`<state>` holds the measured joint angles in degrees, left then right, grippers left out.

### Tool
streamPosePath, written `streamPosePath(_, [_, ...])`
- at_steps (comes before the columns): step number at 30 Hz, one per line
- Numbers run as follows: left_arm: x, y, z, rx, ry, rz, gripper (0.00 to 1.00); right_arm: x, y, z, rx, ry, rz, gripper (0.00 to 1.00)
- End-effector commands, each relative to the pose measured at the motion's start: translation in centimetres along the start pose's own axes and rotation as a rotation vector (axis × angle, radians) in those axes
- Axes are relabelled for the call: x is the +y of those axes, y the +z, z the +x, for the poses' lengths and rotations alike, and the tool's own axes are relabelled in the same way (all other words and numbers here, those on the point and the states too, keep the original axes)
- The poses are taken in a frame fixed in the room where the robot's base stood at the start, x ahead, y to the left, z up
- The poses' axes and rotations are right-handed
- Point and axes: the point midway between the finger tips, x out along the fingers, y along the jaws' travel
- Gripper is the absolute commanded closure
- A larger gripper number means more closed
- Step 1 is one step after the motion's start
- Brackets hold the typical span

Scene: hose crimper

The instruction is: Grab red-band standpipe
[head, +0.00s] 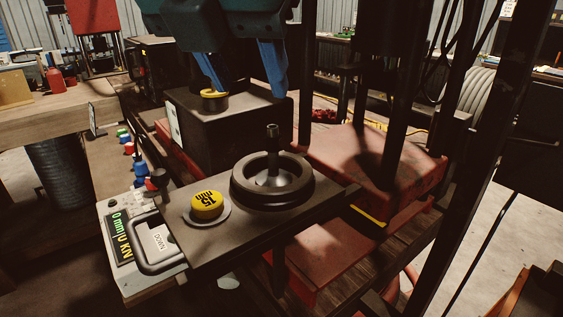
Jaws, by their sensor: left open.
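My left gripper (247,90) comes down from the top of the head view with its two blue fingers spread apart. Nothing shows between them. The tip of its left finger is at a short black cylinder with a yellow top (214,100), which stands on a dark box (235,135); I cannot tell if they touch. I cannot make out a standpipe with a red band. A dark upright post (272,141) stands in the middle of a round black ring (272,184) on a dark plate, below the gripper, and no red shows on it. My right gripper is not in view.
A yellow 15 mm piece (207,205) sits left of the ring. A control panel (140,245) is at the lower left. Black vertical posts (400,110) and a red press body (350,165) stand at the right. A wooden bench (50,122) with a red bottle (56,80) is at the left.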

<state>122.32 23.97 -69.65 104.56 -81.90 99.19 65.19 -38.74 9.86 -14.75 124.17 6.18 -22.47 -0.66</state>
Motion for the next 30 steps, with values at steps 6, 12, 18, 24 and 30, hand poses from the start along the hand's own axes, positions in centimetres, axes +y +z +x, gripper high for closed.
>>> streamPosePath(6, [0.1,0.0,4.0,0.004,0.004,0.0,0.53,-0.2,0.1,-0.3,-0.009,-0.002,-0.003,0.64])
streamPosePath(12, [0.0,0.0,6.8,0.003,0.001,0.001,0.53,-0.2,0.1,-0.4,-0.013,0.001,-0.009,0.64])
streamPosePath(18, [-0.1,-0.1,8.1,0.003,0.0,0.003,0.53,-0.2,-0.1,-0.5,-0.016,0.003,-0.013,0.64])
streamPosePath(24, [-0.3,-0.2,11.2,0.005,0.0,0.001,0.53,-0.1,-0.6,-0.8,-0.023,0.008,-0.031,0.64])
streamPosePath(30, [-0.3,-0.2,12.5,0.002,-0.001,0.002,0.53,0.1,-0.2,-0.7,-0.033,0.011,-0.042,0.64])
